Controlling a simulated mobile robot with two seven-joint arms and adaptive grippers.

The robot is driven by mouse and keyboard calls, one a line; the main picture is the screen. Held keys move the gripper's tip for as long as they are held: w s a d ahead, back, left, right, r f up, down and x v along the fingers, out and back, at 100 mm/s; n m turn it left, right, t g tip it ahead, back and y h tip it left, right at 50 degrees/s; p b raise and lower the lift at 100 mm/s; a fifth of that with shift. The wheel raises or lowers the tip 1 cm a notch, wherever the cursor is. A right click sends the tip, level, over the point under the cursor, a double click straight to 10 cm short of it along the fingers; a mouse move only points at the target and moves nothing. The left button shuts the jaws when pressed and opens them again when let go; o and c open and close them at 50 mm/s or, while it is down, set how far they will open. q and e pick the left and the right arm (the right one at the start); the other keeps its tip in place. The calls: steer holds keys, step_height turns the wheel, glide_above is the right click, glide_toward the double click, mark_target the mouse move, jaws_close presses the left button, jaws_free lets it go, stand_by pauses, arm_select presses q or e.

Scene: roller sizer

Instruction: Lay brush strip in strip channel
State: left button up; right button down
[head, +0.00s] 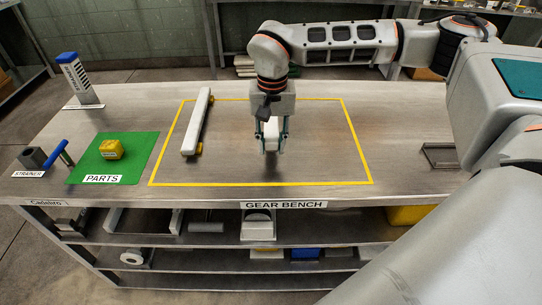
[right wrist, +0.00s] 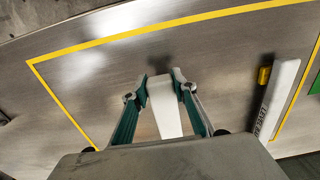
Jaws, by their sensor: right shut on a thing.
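My right gripper (head: 272,136) is above the bench, inside the yellow outline. Its fingers are shut on a pale white bar (head: 271,125), which also shows between the fingers in the right wrist view (right wrist: 164,105). This bar may be the brush strip, but no bristles can be made out. It appears held clear of the bench, with a shadow below. A grey metal, channel-like piece (head: 440,167) lies at the right of the bench, partly hidden by my arm. I cannot tell whether it is the strip channel. My left gripper is not in view.
A long white bar (head: 199,118) with yellow feet and a label lies at the left of the outline. A green mat (head: 133,149) holds a yellow block (head: 111,149). The outline's right half is clear.

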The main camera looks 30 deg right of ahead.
steer(key=shift+f+b, duration=0.3)
steer(key=shift+f, duration=1.95)
steer(key=c, duration=1.6)
jaws_free()
